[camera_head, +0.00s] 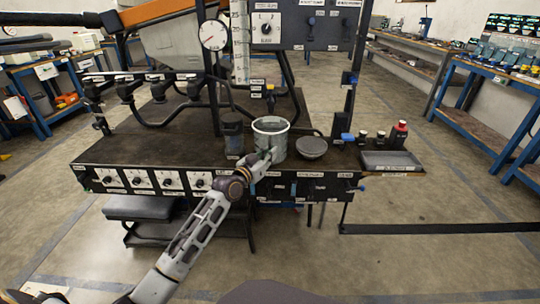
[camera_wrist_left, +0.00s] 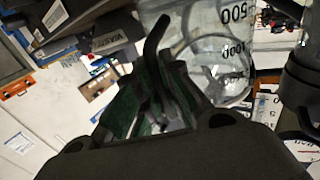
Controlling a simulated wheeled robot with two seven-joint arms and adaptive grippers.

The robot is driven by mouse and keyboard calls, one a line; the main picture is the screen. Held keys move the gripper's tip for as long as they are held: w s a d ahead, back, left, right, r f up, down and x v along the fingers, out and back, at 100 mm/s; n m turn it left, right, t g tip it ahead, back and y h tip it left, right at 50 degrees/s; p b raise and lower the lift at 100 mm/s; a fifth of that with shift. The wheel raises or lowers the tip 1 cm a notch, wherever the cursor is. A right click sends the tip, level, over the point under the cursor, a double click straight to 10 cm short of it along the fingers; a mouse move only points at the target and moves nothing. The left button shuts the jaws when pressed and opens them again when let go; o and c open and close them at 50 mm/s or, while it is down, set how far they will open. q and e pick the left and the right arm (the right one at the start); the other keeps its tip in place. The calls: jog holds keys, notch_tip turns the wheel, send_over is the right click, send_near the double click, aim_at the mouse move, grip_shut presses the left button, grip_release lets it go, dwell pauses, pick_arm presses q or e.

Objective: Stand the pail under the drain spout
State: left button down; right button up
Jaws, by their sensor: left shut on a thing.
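The pail (camera_head: 270,142) is a pale, see-through round vessel standing near the front edge of the dark bench top (camera_head: 175,140). My left gripper (camera_head: 264,163) reaches it from the front and is shut at its near side. In the left wrist view, the fingers (camera_wrist_left: 152,112) have green pads and are closed beside a clear vessel with printed graduations, which looks like the pail (camera_wrist_left: 222,45). A dark curved piece (camera_wrist_left: 155,38) rises by the fingertips.
A dark jar (camera_head: 233,137) stands close left of the pail, a grey bowl (camera_head: 312,148) close right. Small bottles (camera_head: 398,134) and a shallow tray (camera_head: 390,163) are further right. Black pipes and a post stand behind. The bench's left top has free room.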

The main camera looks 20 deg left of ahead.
pick_arm(q)
jog(key=shift+f, duration=0.1)
jog(key=c, duration=1.5)
grip_release()
jog(key=shift+c, duration=0.2)
jog(key=shift+s, duration=0.1)
jog(key=p+v, duration=0.3)
jog(key=v, duration=0.9)
pick_arm(e)
notch_tip(320, 180, up, 6)
jog(key=d+g+h, duration=0.1)
jog(key=shift+s+d+r+n, duration=0.2)
jog(key=shift+d+n, duration=0.1)
jog(key=shift+n, duration=0.1)
jog(key=shift+w, duration=0.1)
pick_arm(q)
jog(key=shift+d, duration=0.1)
